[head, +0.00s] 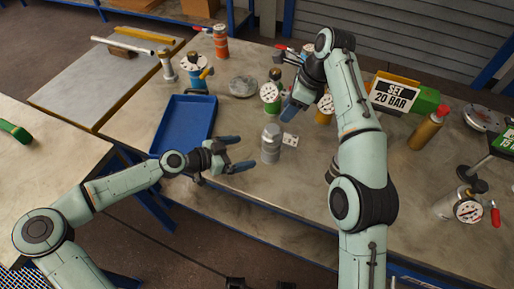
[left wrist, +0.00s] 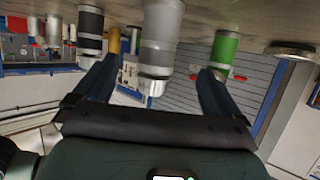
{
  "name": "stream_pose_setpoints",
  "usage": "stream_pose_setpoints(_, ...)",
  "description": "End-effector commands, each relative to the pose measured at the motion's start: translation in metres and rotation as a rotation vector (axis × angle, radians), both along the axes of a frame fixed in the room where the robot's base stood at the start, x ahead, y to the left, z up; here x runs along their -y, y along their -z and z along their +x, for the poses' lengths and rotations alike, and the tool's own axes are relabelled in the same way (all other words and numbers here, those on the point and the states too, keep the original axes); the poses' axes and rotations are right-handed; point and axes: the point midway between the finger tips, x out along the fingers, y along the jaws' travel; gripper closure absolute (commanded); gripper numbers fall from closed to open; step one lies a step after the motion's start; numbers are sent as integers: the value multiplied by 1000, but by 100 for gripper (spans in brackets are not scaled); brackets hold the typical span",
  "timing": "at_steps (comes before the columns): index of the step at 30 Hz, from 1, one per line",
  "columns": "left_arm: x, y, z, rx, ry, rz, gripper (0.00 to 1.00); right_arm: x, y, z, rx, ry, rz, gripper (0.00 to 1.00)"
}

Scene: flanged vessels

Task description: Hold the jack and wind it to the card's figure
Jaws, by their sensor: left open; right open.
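A card (head: 393,95) reading "SET 20 BAR" stands at the back right of the bench. A grey metal cylinder (head: 271,146) stands upright near the front edge, a small white tag beside it; I cannot tell if it is the jack. My left gripper (head: 241,153) is open and points at this cylinder from the left, apart from it. In the left wrist view the cylinder (left wrist: 160,38) appears between the fingers, upside down. A green gauge vessel (head: 270,94) and a yellow one (head: 325,108) stand behind. My right gripper (head: 293,106) is open between them, partly hidden by its arm.
A blue tray (head: 186,126) lies left of the grey cylinder. A yellow-brown bottle (head: 426,131) and a silver gauge vessel (head: 447,207) are at right.

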Motion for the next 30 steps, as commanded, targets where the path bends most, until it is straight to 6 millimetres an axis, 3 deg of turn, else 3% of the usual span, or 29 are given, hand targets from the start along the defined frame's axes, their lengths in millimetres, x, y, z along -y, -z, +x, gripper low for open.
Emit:
stream_pose_setpoints(15,76,36,48,-1,4,-1,2,0,0,0,0,0,0,57)
stream_pose_setpoints(22,90,44,58,-2,2,0,2,0,0,0,0,0,0,57)
stream_pose_setpoints(30,91,45,59,-3,1,-1,2,0,0,0,0,0,0,57)
